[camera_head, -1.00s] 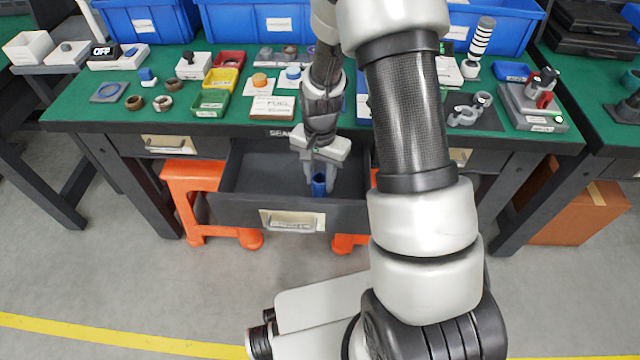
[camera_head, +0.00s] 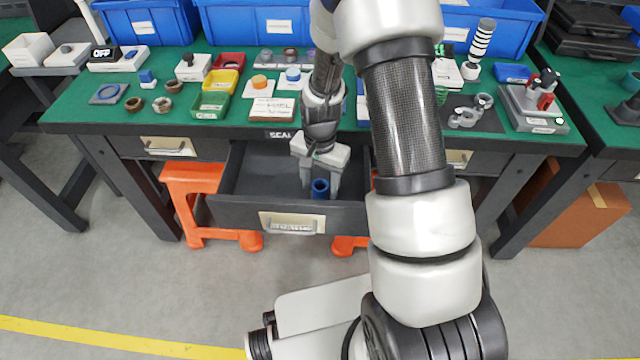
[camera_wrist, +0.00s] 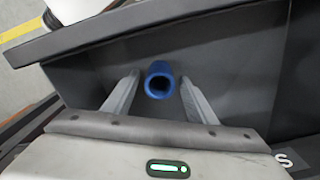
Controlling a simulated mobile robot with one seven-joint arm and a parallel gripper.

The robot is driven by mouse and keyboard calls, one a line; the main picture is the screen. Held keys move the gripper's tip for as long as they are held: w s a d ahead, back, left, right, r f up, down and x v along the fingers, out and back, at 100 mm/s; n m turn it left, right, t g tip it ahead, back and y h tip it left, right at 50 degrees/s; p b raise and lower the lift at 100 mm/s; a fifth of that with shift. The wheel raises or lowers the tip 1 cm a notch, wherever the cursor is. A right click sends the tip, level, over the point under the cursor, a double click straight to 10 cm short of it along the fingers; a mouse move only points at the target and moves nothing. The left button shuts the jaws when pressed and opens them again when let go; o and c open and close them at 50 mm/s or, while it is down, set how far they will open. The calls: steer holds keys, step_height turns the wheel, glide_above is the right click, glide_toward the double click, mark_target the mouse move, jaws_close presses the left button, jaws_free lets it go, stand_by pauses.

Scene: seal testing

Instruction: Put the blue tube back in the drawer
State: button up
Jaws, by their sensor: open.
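The blue tube (camera_head: 320,188) stands roughly upright inside the open drawer (camera_head: 258,170), near its front wall. In the wrist view the tube (camera_wrist: 160,80) shows its open round end. My gripper (camera_head: 321,184) reaches down into the drawer. Its two fingers (camera_wrist: 155,95) are spread, one on each side of the tube, with a visible gap on both sides. The tube's lower end is hidden, so I cannot tell for certain that it rests on the drawer floor.
The green-topped workbench (camera_head: 225,125) above holds small coloured trays, rings and devices. Blue bins (camera_head: 260,22) line its back. An orange stool (camera_head: 190,185) stands under the drawer's left side. The left part of the drawer is empty.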

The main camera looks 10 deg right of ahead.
steer(key=s+r+n+t+p, duration=0.1)
steer(key=s+r+n, duration=0.15)
steer(key=r, duration=1.15)
steer(key=s+r+n+t+p, duration=0.1)
steer(key=s+r+p, duration=0.15)
steer(key=r, duration=1.05)
steer(key=s+r+n+t, duration=0.3)
steer(key=s+r, duration=0.6)
steer(key=s, duration=0.4)
steer(key=shift+s+r+n+t+b, duration=0.2)
steer(key=shift+r+n+t+b, duration=0.15)
steer(key=shift+n, duration=0.5)
